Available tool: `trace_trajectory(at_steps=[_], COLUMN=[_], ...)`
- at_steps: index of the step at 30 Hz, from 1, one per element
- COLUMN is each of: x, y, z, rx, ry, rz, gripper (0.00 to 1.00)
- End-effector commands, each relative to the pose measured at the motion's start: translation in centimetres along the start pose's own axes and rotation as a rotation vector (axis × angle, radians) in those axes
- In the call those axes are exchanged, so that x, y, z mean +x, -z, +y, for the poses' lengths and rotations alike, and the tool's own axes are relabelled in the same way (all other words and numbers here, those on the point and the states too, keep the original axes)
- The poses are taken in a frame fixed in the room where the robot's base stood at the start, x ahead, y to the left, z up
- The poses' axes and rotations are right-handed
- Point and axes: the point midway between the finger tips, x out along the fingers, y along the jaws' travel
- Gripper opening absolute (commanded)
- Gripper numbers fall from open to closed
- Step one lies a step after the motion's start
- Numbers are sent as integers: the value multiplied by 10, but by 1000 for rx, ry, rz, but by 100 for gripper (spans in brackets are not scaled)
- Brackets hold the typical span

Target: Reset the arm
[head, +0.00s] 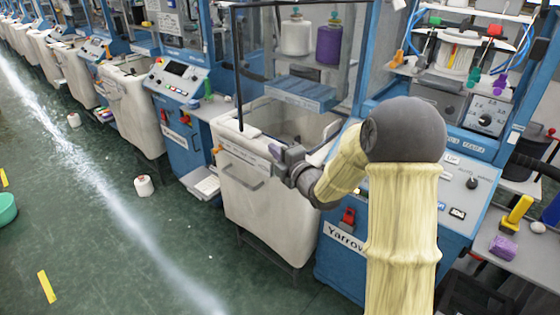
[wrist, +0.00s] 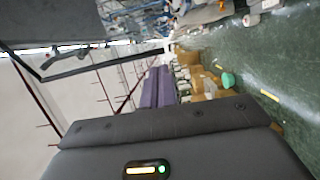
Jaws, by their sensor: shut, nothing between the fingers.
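My arm, in a pale yellow sleeve with a dark grey joint, reaches from the lower right of the head view toward the knitting machines. My gripper (head: 268,153) is dark grey and sits at the front rim of a white bin (head: 258,197) in that view. I cannot tell whether it touches the rim. It is shut and I see nothing held in it. The wrist view is turned sideways, with a dark grey body bearing a small green light across its bottom. The fingertips are not clear there.
A blue machine with a control panel (head: 180,85) stands left of the bin. White and purple yarn cones (head: 328,44) sit on a shelf behind. A loose cone (head: 143,186) lies on the green floor, which is largely open at left. A green basin (head: 6,208) is at the left edge.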

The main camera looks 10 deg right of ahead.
Motion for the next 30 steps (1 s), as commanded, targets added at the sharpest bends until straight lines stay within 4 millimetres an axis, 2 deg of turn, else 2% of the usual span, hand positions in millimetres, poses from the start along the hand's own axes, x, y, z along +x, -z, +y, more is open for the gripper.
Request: trace_trajectory(at_steps=[3, 6, 19, 23, 26, 30], x=[-15, -20, -25, -36, -53, -89], y=[2, 3, -1, -5, -7, -7], z=[-1, -1, -1, -7, -16, -31], rx=[-1, 0, 33, 155, 309, 562], ry=[1, 1, 32, 138, 256, 414], rz=[0, 1, -21, -88, -181, -358], gripper=[0, 0, 0, 0, 0, 0])
